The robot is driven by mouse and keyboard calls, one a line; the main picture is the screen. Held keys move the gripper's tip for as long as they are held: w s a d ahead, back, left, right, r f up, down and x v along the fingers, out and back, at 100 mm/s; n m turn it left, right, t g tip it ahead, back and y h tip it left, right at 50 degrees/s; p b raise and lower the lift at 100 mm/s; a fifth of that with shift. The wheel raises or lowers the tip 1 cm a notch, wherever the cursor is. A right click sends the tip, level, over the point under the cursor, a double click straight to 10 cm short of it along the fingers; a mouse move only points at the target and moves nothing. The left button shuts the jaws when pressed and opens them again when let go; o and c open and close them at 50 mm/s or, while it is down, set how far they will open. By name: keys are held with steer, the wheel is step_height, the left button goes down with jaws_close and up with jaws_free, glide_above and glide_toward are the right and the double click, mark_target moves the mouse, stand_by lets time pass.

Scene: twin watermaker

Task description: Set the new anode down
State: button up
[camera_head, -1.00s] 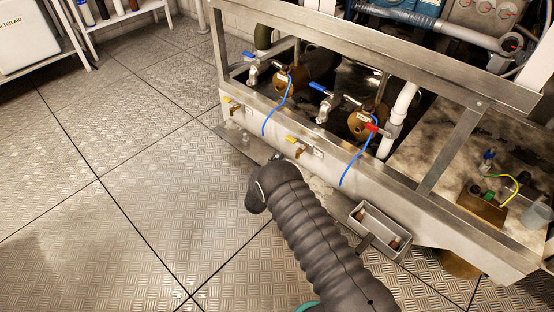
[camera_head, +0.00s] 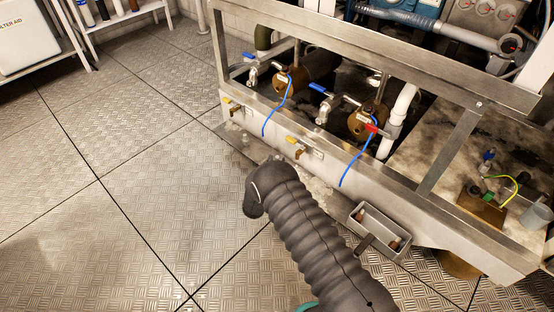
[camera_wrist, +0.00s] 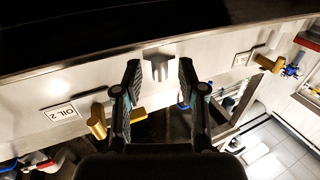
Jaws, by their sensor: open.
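In the wrist view my gripper (camera_wrist: 158,82) is open, with its two dark fingers apart. A short grey metal piece (camera_wrist: 158,62) stands beyond and between the fingertips against the pale wall. It looks like the anode, but I cannot tell for sure. A gap shows between it and each finger. In the head view my arm hides my gripper, and a small pale piece (camera_head: 245,138) sits on the ledge at the foot of the steel wall. A grey two-part tray (camera_head: 380,231) holds brownish pieces to the right of my arm.
Brass taps (camera_head: 297,143) stick out from the steel wall (camera_head: 330,160); one also shows left of my fingers in the wrist view (camera_wrist: 97,120). Blue cables (camera_head: 345,170) hang over the wall. The patterned floor (camera_head: 120,180) at left is clear.

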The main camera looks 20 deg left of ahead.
steer(key=s, duration=1)
